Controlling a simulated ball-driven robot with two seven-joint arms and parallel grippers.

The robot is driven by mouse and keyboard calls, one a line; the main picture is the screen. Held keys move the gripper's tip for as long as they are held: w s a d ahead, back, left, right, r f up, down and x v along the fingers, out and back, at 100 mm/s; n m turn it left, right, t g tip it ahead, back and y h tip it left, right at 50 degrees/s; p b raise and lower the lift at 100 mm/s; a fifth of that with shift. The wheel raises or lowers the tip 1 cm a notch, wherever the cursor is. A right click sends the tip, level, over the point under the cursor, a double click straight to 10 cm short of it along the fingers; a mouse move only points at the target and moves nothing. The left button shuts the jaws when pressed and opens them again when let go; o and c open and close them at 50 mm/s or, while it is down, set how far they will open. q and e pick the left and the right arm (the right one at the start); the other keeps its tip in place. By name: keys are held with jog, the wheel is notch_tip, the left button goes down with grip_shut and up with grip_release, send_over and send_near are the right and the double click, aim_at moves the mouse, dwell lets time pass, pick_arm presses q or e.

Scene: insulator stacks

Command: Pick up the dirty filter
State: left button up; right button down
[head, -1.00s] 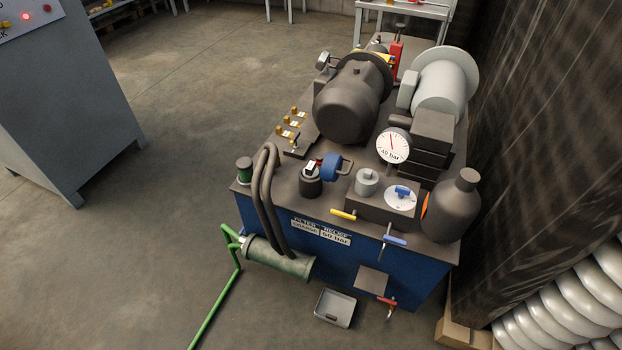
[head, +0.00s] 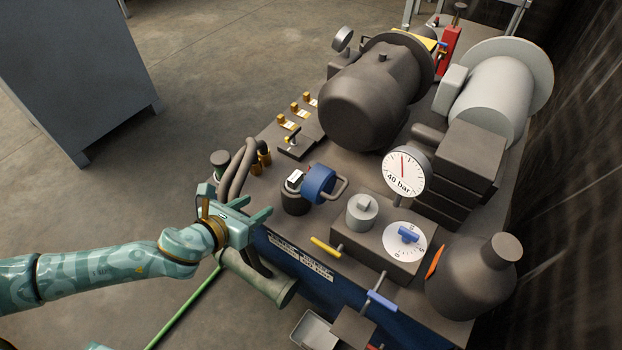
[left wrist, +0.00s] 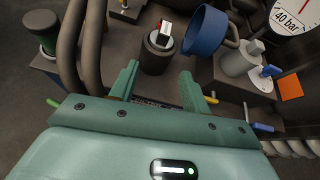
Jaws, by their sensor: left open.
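A dark round pot (head: 296,201) stands near the front edge of the machine top, with a small white block with a red end (head: 295,178) on it. It looks like the filter housing; I cannot tell whether a dirty filter element shows. A blue cup-shaped cap (head: 318,184) with a grey handle is tipped on its side beside it. My left gripper (head: 258,207) is open and empty, left of the pot and apart from it. In the left wrist view, the pot (left wrist: 158,55) is ahead of the spread fingers (left wrist: 158,74). My right gripper is out of view.
Two curved dark hoses (head: 232,173) rise just behind my left gripper. A yellow lever (head: 324,247), a grey knob (head: 362,210) and a 40 bar gauge (head: 404,172) stand to the right. A grey tray (head: 313,332) is low in front. Open floor is at left.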

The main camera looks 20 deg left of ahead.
pick_arm(q)
jog(key=m, duration=0.1)
jog(key=b, duration=0.3)
send_near(293, 179)
jog(key=f, duration=0.1)
jog(key=b+x, duration=0.2)
jog(key=x, duration=0.3)
jog(key=shift+d, duration=0.25)
jog(key=shift+w+d+f+b, duration=0.15)
jog(key=shift+w+b, duration=0.15)
jog(key=shift+w, duration=0.15)
jog(key=b+x, duration=0.3)
jog(key=x, duration=0.1)
jog(key=shift+w+a, duration=0.1)
jog(key=shift+a, duration=0.15)
jog(key=shift+w+d+f, duration=0.1)
jog(key=shift+w+d, duration=0.05)
jog(key=shift+w, duration=0.25)
jog(key=shift+r, duration=0.3)
grip_shut()
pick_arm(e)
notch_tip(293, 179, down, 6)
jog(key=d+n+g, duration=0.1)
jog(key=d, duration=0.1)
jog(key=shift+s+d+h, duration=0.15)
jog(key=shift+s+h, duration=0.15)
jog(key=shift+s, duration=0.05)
